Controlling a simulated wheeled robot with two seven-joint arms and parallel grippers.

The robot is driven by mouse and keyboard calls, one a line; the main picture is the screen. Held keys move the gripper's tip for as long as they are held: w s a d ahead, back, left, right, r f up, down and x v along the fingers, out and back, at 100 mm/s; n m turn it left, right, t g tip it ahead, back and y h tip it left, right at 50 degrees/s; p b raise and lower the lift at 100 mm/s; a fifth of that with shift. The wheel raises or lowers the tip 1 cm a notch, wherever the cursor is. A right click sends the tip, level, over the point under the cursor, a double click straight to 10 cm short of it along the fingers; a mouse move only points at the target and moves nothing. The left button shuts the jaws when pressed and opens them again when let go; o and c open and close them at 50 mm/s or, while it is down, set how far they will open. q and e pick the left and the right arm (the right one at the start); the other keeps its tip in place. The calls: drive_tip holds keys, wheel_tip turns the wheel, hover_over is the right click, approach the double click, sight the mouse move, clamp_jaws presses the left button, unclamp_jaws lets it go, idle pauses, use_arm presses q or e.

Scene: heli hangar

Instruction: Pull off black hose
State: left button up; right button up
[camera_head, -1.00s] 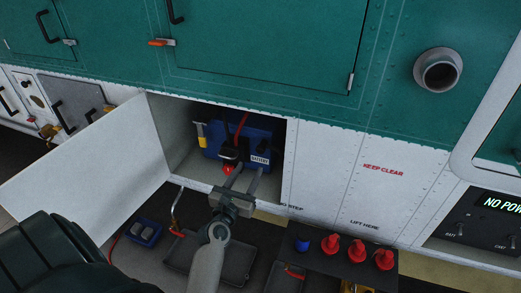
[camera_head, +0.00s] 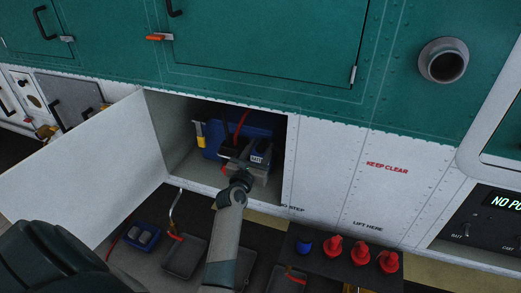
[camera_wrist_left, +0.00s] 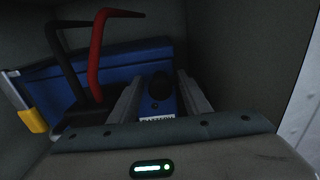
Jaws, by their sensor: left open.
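A blue battery (camera_head: 213,139) sits in the open white compartment, with a black hose or cable (camera_wrist_left: 64,69) and a red one (camera_wrist_left: 94,60) bent over it in the left wrist view. The black one runs down to a dark connector left of my gripper. My left gripper (camera_head: 252,165) reaches into the compartment and is open. In the left wrist view its fingers (camera_wrist_left: 160,92) stand on both sides of a blue labelled block with a round black knob (camera_wrist_left: 160,86). I cannot tell whether they touch it. The finger bases are hidden behind the gripper body.
The white compartment door (camera_head: 85,175) hangs open at the left. A yellow-handled tool (camera_head: 200,134) is at the compartment's left wall. Below are grey trays (camera_head: 184,256), a small blue box (camera_head: 143,236) and several red caps (camera_head: 360,252). The white panel bounds the opening at right.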

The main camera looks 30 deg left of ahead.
sight(260, 150)
use_arm(q)
clamp_jaws()
drive_tip(key=shift+p+v, duration=0.75)
drive_tip(key=shift+v, duration=0.6)
drive_tip(key=shift+s, duration=0.1)
drive_tip(key=shift+f, duration=0.15)
unclamp_jaws()
drive_tip(key=shift+s, duration=0.15)
